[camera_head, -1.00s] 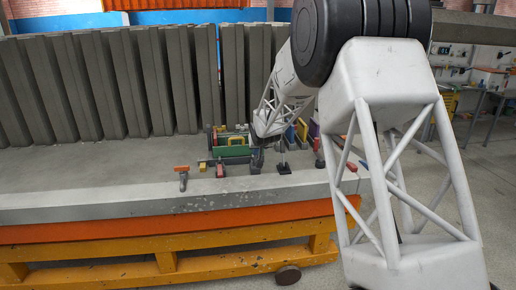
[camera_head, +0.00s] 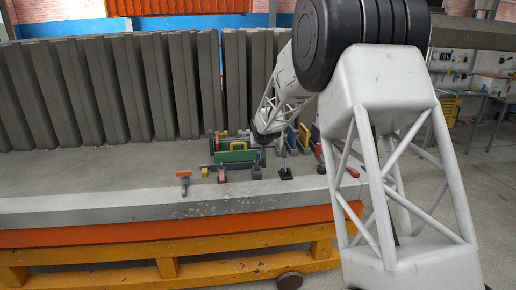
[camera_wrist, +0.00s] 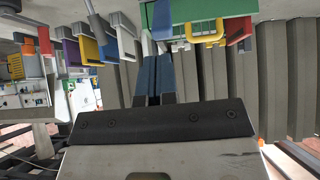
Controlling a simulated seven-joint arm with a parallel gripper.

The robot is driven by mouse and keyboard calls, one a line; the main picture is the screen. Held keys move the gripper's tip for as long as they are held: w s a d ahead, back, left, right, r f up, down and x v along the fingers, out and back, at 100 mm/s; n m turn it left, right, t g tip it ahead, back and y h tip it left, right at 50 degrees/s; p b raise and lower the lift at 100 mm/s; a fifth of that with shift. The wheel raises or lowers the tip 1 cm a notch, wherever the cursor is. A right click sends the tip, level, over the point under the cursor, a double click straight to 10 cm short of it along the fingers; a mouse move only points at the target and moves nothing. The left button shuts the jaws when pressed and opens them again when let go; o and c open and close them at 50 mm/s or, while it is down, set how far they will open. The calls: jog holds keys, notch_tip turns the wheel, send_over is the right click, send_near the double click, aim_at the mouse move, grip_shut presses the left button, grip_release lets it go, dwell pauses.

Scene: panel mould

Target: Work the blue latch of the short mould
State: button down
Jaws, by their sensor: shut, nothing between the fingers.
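My gripper (camera_wrist: 153,62) is shut and empty, its two dark-blue fingers side by side in the middle of the wrist view. In the head view it hangs by the right end of the green mould panel (camera_head: 236,156), mostly hidden by my arm. The green panel also shows at the top of the wrist view (camera_wrist: 190,22). A small blue piece (camera_wrist: 161,17) sits at that panel's end, above the fingertips and apart from them; I cannot tell for sure that it is the blue latch, or its position. A yellow handle (camera_wrist: 205,32) stands on the green panel.
Blue (camera_wrist: 108,48), yellow (camera_wrist: 87,48) and purple (camera_wrist: 70,52) panels stand close left of the fingers in the wrist view. Tall grey slabs (camera_head: 100,85) line the back. A red handle (camera_head: 221,174) and an orange T-handle (camera_head: 183,175) stand near the front edge.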

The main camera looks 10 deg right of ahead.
jog(key=w+r+g, duration=0.9)
jog(key=w, duration=0.1)
jog(key=shift+w+a, duration=0.2)
jog(key=shift+w, duration=0.2)
jog(key=shift+r, duration=0.1)
dwell(0.3)
jog(key=f, duration=0.3)
jog(key=s+f, duration=0.1)
jog(key=f, duration=0.3)
jog(key=s+f, duration=0.1)
jog(key=f, duration=0.3)
jog(key=shift+s+f, duration=0.2)
jog(key=shift+f, duration=0.05)
jog(key=shift+s+f, duration=0.6)
jog(key=shift+s, duration=0.15)
